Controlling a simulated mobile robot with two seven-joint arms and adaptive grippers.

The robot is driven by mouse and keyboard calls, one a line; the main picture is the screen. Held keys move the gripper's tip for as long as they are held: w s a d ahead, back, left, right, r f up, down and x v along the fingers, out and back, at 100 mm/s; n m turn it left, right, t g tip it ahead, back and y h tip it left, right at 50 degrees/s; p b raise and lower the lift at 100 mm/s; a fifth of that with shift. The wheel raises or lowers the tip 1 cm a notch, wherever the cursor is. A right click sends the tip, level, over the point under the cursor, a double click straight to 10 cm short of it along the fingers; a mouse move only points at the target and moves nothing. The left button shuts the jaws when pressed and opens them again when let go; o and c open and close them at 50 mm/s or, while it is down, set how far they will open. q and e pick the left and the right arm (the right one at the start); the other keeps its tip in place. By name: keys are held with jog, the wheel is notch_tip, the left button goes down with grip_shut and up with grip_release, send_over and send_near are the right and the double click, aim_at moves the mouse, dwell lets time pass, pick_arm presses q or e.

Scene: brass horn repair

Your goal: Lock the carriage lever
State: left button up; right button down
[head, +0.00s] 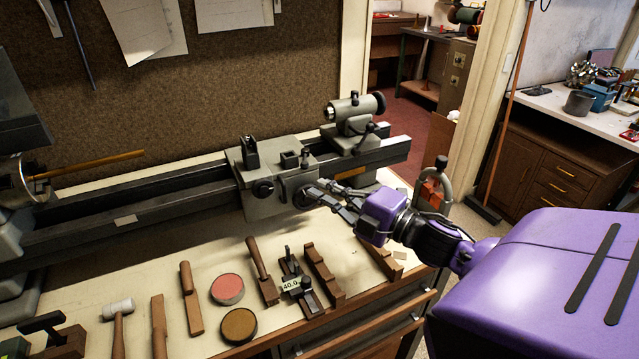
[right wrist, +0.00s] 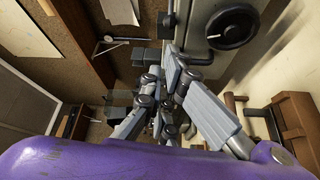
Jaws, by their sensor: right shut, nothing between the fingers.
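The lathe carriage (head: 248,200) is a grey block on the dark bed, left of the tailstock. Its front carries a dark knob (head: 262,189) and a round dark handwheel near my fingertips. My right gripper (head: 312,188) reaches in from the right, its fingers shut and empty at the carriage's front right side. In the right wrist view the fingertips (right wrist: 176,68) are close to the grey carriage, and a black handwheel (right wrist: 230,28) shows beyond. I cannot clearly pick out the carriage lever; the fingers may hide it, and contact is unclear. My left gripper is not in view.
The tailstock (head: 352,115) stands right of the carriage on the bed (head: 160,190). On the bench front lie a white-headed mallet (head: 118,308), a red round tin (head: 227,289), a brown round tin (head: 239,325) and wooden tools. Bare bench top lies between them and the bed.

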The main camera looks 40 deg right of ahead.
jog(key=x, duration=0.8)
jog(key=shift+p, duration=0.35)
jog(key=shift+s+d+n+y, duration=0.15)
jog(key=shift+d+n+y, duration=0.15)
jog(key=shift+y, duration=0.3)
jog(key=shift+s+d+n+g+y, duration=0.15)
jog(key=shift+d+n+g+y, duration=0.05)
jog(key=shift+n+g+y, duration=0.2)
jog(key=s+d+n+g+y, duration=0.1)
jog(key=s+d+y, duration=0.1)
jog(key=d, duration=0.8)
jog(key=shift+s+n+y, duration=0.15)
jog(key=shift+n+y, duration=0.25)
jog(key=shift+d, duration=0.1)
